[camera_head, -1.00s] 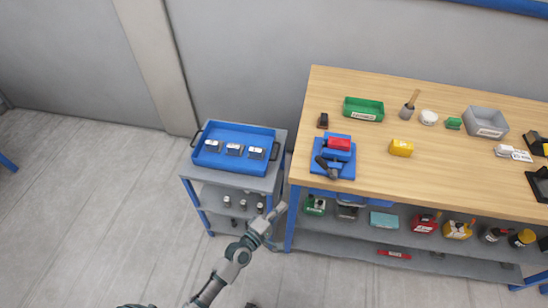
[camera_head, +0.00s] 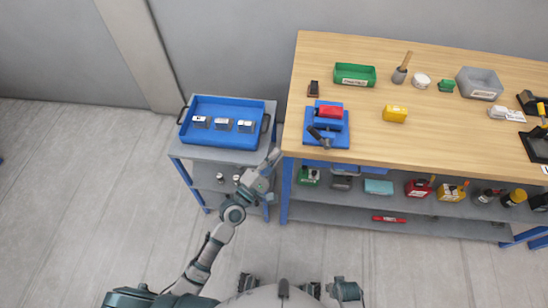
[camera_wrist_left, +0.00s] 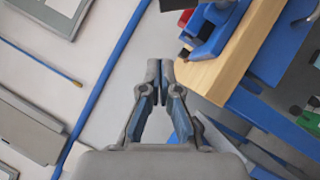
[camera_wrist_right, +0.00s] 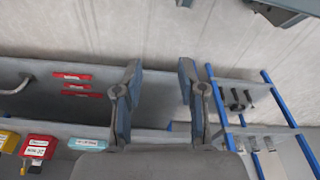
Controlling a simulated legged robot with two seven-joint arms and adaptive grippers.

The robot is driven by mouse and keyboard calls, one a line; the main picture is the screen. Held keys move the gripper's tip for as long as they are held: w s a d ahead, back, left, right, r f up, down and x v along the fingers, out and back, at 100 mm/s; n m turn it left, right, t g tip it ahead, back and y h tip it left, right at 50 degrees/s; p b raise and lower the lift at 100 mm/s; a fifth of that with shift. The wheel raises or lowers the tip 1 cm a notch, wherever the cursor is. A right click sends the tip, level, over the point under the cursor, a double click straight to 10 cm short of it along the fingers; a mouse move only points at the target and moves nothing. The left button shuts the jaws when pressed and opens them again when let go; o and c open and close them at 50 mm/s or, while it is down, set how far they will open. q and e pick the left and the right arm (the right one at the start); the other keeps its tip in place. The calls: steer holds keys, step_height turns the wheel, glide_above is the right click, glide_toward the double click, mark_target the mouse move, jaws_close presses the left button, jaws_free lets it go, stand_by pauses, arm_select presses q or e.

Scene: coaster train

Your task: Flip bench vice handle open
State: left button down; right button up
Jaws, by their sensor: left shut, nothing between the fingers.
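The bench vice (camera_head: 330,118) is blue with a red block on top and sits at the left front corner of the wooden workbench. Its dark handle (camera_head: 321,134) lies at the vice's front left. Part of the blue vice (camera_wrist_left: 213,30) shows at the top of the left wrist view. My left gripper (camera_head: 274,157) is just left of the bench corner, apart from the vice. In the left wrist view its fingertips (camera_wrist_left: 160,70) meet with nothing between them. My right gripper (camera_wrist_right: 159,75) is open and empty in the right wrist view, facing shelves and floor.
A blue tray (camera_head: 222,110) with three small parts stands on a cart at left. A narrow gap separates cart and bench.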

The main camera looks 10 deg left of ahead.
mark_target(319, 136)
arm_select(q)
steer(key=w+d+r+p, duration=0.1)
steer(key=w+d+r, duration=0.2)
steer(key=w+d, duration=0.2)
steer(key=shift+w+d+r+p, duration=0.15)
steer(key=shift+w+d+p, duration=0.2)
steer(key=shift+d, duration=0.35)
arm_select(e)
steer(key=f, duration=0.1)
steer(key=s+f, duration=0.1)
steer(key=f, duration=0.1)
steer(key=s+f, duration=0.1)
steer(key=shift+d+f, duration=0.15)
steer(key=shift+f, duration=0.05)
arm_select(q)
steer(key=shift+a+r, duration=0.1)
steer(key=shift+a, duration=0.05)
